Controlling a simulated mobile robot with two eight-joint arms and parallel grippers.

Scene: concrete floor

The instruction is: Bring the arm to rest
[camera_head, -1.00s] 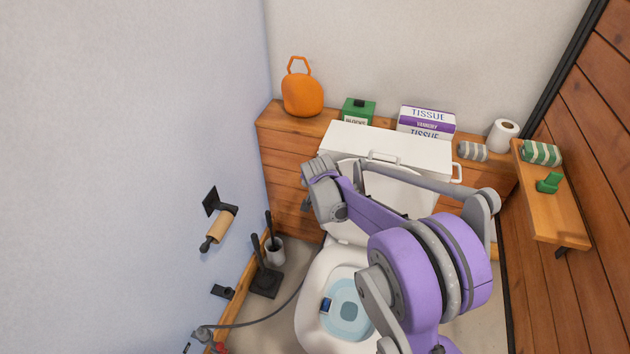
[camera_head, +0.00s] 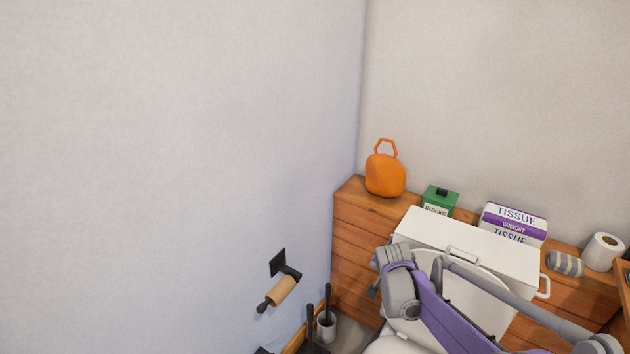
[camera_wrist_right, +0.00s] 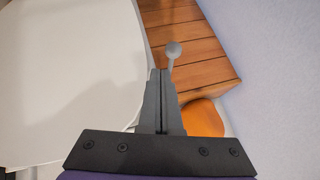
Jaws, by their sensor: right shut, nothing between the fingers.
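My right arm, purple and grey, crosses in front of the white toilet tank (camera_head: 412,224) in the head view. Its wrist is by the tank's left side, and the fingers are mostly hidden there. In the right wrist view my right gripper (camera_wrist_right: 160,73) is shut, with its dark fingers together and nothing between them. A pale grey rod with a round end (camera_wrist_right: 173,49) shows just beyond the fingertips; I cannot tell whether they touch it. My left gripper is not in view.
A wooden ledge (camera_head: 358,240) behind the tank carries an orange bag-like object (camera_head: 385,176), a green box (camera_head: 439,200), a tissue pack (camera_head: 514,222), a grey striped roll (camera_head: 565,264) and a paper roll (camera_head: 604,251). A roll holder (camera_head: 282,290) juts from the left wall.

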